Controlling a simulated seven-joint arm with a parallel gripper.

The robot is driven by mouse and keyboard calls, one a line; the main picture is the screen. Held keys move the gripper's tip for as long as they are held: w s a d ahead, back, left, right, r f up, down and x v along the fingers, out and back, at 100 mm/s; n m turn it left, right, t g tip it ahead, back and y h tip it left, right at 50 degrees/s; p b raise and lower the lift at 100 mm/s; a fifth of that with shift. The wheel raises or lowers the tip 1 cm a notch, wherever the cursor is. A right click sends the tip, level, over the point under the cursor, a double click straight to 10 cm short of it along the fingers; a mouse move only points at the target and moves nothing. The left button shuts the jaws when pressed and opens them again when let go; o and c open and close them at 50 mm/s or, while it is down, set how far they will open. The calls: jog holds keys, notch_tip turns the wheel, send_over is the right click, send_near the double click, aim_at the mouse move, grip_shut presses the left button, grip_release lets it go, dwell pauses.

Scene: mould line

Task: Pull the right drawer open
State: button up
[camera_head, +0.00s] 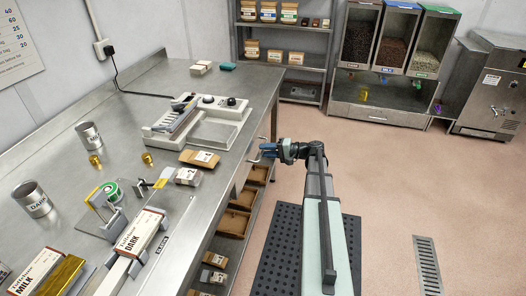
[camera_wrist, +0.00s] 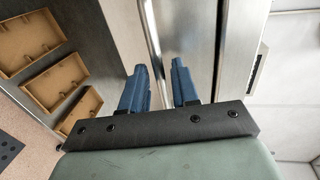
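My gripper (camera_head: 268,150) is at the bench's right side in the head view, reaching left towards the bench edge. In the wrist view its two blue fingers (camera_wrist: 158,88) stand apart, open. A shiny metal bar (camera_wrist: 153,40), which looks like a drawer handle, runs lengthwise into the gap between them. I see no finger clearly pressed against it. Beside it is a plain steel front (camera_wrist: 193,30), probably the drawer's; I cannot see it standing out. In the head view the drawer front is hidden by the bench edge and my gripper.
Brown open trays (camera_head: 235,222) sit on shelving under the bench (camera_head: 125,130); several also show in the wrist view (camera_wrist: 55,85). On the bench top near my gripper are a white machine (camera_head: 215,125) and small boxes (camera_head: 188,176). The floor to the right is mostly clear.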

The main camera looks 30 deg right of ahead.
jog(key=shift+x, duration=0.9)
jog(key=shift+c, duration=0.4)
grip_shut()
